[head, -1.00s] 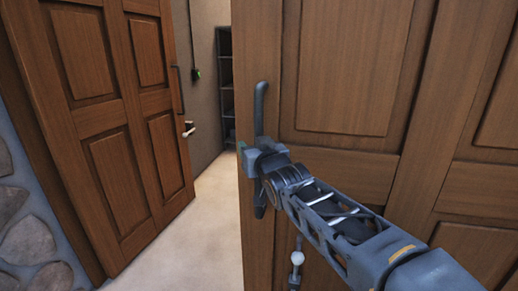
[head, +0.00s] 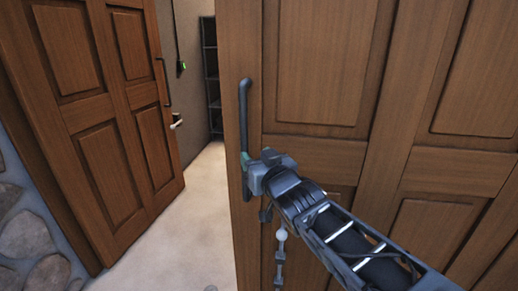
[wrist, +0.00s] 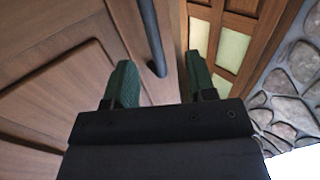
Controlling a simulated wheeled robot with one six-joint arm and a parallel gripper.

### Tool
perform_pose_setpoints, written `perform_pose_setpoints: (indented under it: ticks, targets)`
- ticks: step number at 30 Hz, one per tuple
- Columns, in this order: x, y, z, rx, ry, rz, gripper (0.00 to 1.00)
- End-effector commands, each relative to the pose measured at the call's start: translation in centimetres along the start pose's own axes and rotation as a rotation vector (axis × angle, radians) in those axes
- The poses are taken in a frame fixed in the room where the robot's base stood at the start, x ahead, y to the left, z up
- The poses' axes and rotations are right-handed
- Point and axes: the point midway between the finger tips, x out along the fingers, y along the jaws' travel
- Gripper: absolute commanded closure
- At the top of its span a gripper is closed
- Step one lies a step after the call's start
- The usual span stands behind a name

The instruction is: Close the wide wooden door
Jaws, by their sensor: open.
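The wide wooden door (head: 325,100) with recessed panels fills the right of the head view. It stands open, with its free edge towards the gap on the left. A dark vertical bar handle (head: 244,110) is near that edge. My gripper (head: 247,170) is open at the handle's lower part. In the wrist view, the handle (wrist: 151,35) shows between the two green fingers (wrist: 162,82), nearer the left one. Whether a finger touches it I cannot tell. The handle's lower part is partly hidden by my gripper in the head view.
Another panelled wooden door (head: 95,130) stands at left, with its own bar handle and white lever (head: 177,124). Pale floor (head: 165,235) is clear between the doors. A dark shelf (head: 210,75) is beyond. A stone wall (wrist: 295,85) shows at right in the wrist view.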

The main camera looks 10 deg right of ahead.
Motion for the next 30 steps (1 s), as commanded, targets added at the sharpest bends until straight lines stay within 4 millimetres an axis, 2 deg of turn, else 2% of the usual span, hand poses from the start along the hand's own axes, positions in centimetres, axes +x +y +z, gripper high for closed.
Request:
perform_pose_setpoints:
  ticks: [17, 20, 23, 25, 30]
  targets:
    - [-0.7, 0.4, 0.1, -0.001, -0.004, 0.006, 0.49]
    - [-0.9, 1.2, 0.6, 0.002, -0.059, 0.038, 0.49]
    - [-1.8, 2.9, 2.4, 0.006, -0.210, 0.114, 0.49]
    - [-3.1, 4.2, 4.4, 0.016, -0.364, 0.174, 0.49]
    - [-8.1, 5.7, 9.1, 0.063, -0.752, 0.255, 0.49]
